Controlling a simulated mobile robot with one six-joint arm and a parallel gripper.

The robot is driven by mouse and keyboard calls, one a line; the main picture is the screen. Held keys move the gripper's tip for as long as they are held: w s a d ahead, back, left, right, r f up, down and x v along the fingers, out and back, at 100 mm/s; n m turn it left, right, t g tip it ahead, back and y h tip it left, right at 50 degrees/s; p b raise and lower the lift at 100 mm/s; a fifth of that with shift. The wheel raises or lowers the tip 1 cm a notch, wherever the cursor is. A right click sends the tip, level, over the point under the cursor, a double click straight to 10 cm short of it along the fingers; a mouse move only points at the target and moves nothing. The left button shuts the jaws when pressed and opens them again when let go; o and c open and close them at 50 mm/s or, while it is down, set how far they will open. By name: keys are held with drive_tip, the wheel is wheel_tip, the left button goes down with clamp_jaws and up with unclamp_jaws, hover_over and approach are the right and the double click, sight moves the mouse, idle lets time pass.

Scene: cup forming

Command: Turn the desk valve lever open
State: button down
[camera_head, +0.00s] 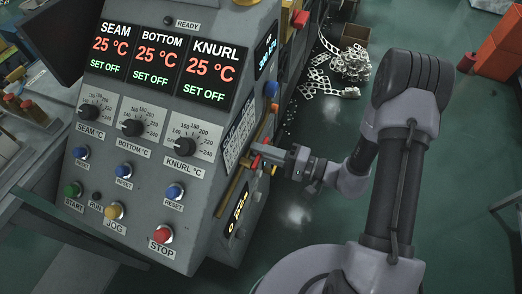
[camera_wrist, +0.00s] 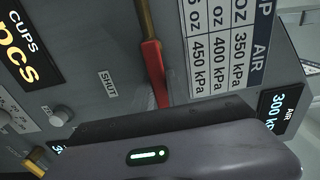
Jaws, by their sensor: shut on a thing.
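The valve lever is a red handle (camera_wrist: 153,66) beside a brass pipe (camera_wrist: 146,18) on the grey side panel. In the head view the red lever (camera_head: 256,162) shows at the panel's right side, against the brass pipe. My gripper (camera_head: 268,152) reaches it from the right. In the wrist view my gripper (camera_wrist: 161,95) is shut on the lower end of the red handle; its body hides the area below. A "SHUT" label (camera_wrist: 109,83) is on the panel to the left of the handle.
A pressure table (camera_wrist: 228,45) and an AIR display (camera_wrist: 282,108) reading 300 kPa are right of the lever. The control console (camera_head: 150,110) carries knobs and buttons, including a red STOP button (camera_head: 162,234). Metal scrap (camera_head: 345,68) and a cardboard box (camera_head: 355,36) are on the floor behind.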

drive_tip(key=c, duration=1.3)
unclamp_jaws()
drive_tip(key=p+v, duration=0.4)
drive_tip(key=v, duration=1.3)
drive_tip(key=shift+s+d+r, duration=0.1)
drive_tip(key=shift+d, duration=0.1)
